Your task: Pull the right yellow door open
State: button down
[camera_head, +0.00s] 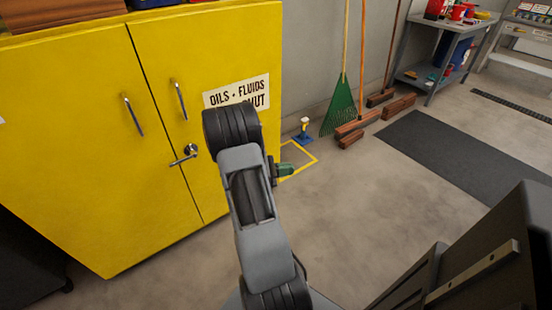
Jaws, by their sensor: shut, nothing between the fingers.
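The right yellow door (208,58) belongs to a yellow cabinet at the left. It looks shut, with a thin dark seam between it and the left yellow door (75,120). The right door has an upright metal bar handle (180,100) near the seam. A metal latch lever (186,155) sits below it. A white sign reading "OILS - FLUIDS" (237,91) is on the right door, its lower part covered by my arm. My arm rises in front of the right door's right part. I cannot make out my gripper's fingers; the arm hides that area.
A green object (287,169) shows beside my arm. A small blue-based item (303,131) stands by a yellow floor outline (312,151). A green rake (340,108) and brooms lean on the wall. A metal workbench (442,50) is at back right.

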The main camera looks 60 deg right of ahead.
jog(key=w+d, duration=0.3)
jog(key=w, duration=0.8)
jog(key=shift+d+p, duration=0.35)
jog(key=shift+p, duration=0.1)
jog(key=c, duration=1.6)
grip_release()
jog(key=shift+w+d, duration=0.15)
jog(key=shift+w, duration=0.25)
jog(key=shift+c, duration=0.2)
jog(key=shift+o, duration=0.8)
jog(key=shift+d+r, duration=0.1)
jog(key=o, duration=0.3)
jog(key=r, duration=0.2)
jog(key=s+d+r+m, duration=0.1)
jog(key=r, duration=0.1)
jog(key=s+r+m+y, duration=0.1)
jog(key=r, duration=0.1)
jog(key=shift+s+d+r, duration=0.1)
jog(key=shift+d+r, duration=0.05)
jog(key=shift+r, duration=0.05)
jog(key=m+t+y, duration=0.8)
jog(key=t+y, duration=0.1)
jog(key=t, duration=2.2)
send_near(180, 93)
jog(key=w, duration=0.7)
jog(key=w+d, duration=0.1)
jog(key=w, duration=0.2)
jog(key=shift+w+d+b, duration=0.1)
jog(key=shift+w+b, duration=0.15)
jog(key=shift+b, duration=0.1)
